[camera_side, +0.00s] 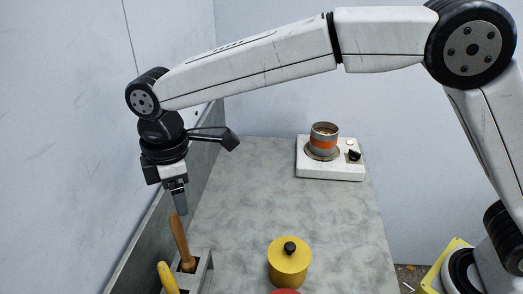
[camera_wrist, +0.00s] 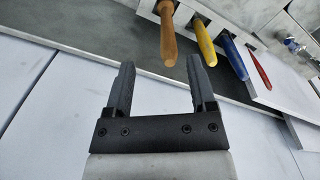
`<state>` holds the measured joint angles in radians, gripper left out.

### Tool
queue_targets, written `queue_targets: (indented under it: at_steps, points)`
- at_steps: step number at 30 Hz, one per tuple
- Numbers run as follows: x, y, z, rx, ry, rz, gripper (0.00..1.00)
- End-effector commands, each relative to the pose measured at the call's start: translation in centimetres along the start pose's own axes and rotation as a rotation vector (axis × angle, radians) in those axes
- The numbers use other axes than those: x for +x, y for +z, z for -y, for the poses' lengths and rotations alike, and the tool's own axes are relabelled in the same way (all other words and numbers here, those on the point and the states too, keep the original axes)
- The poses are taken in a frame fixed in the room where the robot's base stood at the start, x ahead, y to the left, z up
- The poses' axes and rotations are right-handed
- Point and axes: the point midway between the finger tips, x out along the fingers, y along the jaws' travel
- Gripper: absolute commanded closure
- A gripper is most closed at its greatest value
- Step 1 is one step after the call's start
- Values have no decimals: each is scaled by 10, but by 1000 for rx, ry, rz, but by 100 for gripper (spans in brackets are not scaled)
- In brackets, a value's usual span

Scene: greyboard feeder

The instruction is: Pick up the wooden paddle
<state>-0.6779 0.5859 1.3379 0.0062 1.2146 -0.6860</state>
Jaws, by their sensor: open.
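The wooden paddle (camera_side: 181,243) stands upright, slightly tilted, in a grey holder (camera_side: 203,272) at the lower left of the side view. Its brown handle points up, and its lower end is hidden in the holder. In the wrist view the wooden paddle (camera_wrist: 168,38) shows at the top, beyond the fingertips. My gripper (camera_side: 180,208) points down just above the handle's top in the side view. In the wrist view my gripper (camera_wrist: 160,78) has its two dark fingers apart with nothing between them.
A yellow handle (camera_side: 167,277) stands beside the paddle; the wrist view also shows blue (camera_wrist: 234,58) and red (camera_wrist: 259,68) handles in the row. A yellow lidded pot (camera_side: 289,264) and a white device with a metal cup (camera_side: 330,172) stand on the grey table. A low wall (camera_side: 160,222) runs along the left.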

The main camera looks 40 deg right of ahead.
Motion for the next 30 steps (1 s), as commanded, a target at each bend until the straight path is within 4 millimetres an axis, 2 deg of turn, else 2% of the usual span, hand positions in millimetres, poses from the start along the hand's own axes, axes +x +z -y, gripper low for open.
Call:
queue_targets:
  at_steps: [3, 10, 19, 30]
  points:
    - [-2, -11, 6, -44, -5, 6, 28]
    - [-3, -14, 7, -55, -6, 7, 28]
    - [19, -14, 8, -54, -7, 9, 28]
    - [28, -14, 8, -53, -7, 8, 28]
